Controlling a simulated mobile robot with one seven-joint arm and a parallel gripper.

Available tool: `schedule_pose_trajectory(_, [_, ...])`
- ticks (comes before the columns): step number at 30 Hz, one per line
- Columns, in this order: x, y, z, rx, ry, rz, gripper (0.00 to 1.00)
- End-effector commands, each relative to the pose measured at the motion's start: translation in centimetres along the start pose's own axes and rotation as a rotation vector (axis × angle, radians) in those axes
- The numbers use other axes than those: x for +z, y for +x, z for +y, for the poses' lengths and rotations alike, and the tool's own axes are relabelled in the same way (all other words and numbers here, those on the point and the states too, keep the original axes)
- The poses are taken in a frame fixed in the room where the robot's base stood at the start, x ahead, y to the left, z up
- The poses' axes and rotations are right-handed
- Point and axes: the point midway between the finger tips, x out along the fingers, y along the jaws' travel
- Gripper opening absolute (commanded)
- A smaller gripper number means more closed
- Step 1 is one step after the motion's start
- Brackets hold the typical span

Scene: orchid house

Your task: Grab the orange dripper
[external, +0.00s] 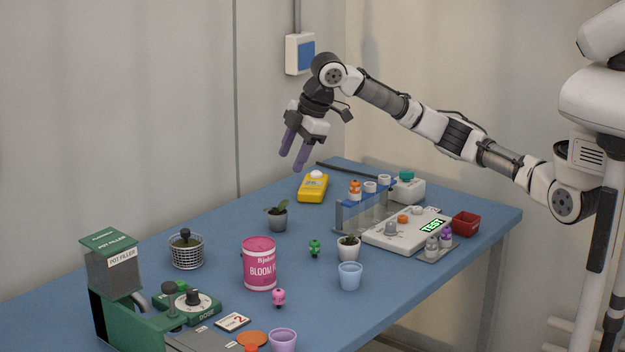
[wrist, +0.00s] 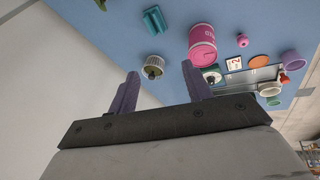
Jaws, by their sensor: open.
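I cannot tell for sure which item is the orange dripper. A small orange-red piece (external: 250,348) is cut off at the bottom edge of the external view, and a small orange piece (wrist: 284,79) shows at the right in the wrist view. An orange-topped item (external: 355,188) also stands in the blue tube rack (external: 347,214). Small drippers in green (external: 315,248) and pink (external: 279,298) stand on the table. My gripper (external: 293,154) is open and empty, high above the far-left part of the table; its fingers (wrist: 159,72) show apart in the wrist view.
The blue table (external: 225,222) holds a yellow meter (external: 313,188), a pink can (external: 260,264), a wire basket (external: 187,252), small pots, a white tester (external: 390,238) and a red bin (external: 466,224). A green pot filler (external: 112,264) stands front left. A flat orange disc (external: 252,339) lies nearby.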

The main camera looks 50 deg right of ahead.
Motion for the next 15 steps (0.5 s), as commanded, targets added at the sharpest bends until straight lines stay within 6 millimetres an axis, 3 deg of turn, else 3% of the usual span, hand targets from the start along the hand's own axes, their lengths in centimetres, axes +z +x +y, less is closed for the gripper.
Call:
schedule_pose_trajectory(1, [4.5, -1.1, 2.8, -0.026, 0.039, -0.079, 0.5])
schedule_pose_trajectory(3, [9.7, -2.1, 4.9, -0.078, 0.072, -0.164, 0.5])
schedule_pose_trajectory(6, [15.5, -3.6, 6.6, -0.146, 0.111, -0.246, 0.5])
schedule_pose_trajectory(9, [19.0, -4.7, 7.3, -0.195, 0.134, -0.291, 0.5])
schedule_pose_trajectory(15, [21.3, -4.0, 7.3, -0.225, 0.144, -0.312, 0.5])
